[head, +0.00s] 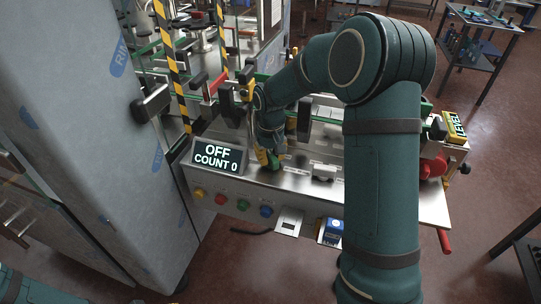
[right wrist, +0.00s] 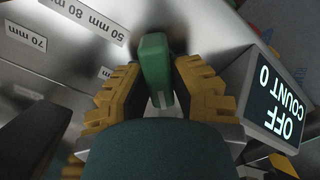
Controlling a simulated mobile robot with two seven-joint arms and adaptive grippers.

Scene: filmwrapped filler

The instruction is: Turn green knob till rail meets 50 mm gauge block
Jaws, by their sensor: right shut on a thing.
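The green knob (right wrist: 156,66) stands upright between the ridged yellow fingers of my right gripper (right wrist: 158,92) in the right wrist view. The fingers are shut on its sides. In the head view the right gripper (head: 268,158) is low over the steel machine deck, just right of the display, and my arm hides much around it. Labels for 50 mm (right wrist: 104,31), 80 mm and 70 mm lie on the deck beside the knob. I cannot make out the 50 mm gauge block or whether the rail touches it. My left gripper is not in view.
A display (head: 217,157) reads OFF, COUNT 0. Coloured buttons (head: 243,205) line the front panel. A large film-wrapped cabinet (head: 80,130) stands close on the left. A yellow LEVEL box (head: 453,125) and a red part (head: 433,167) sit at the right end.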

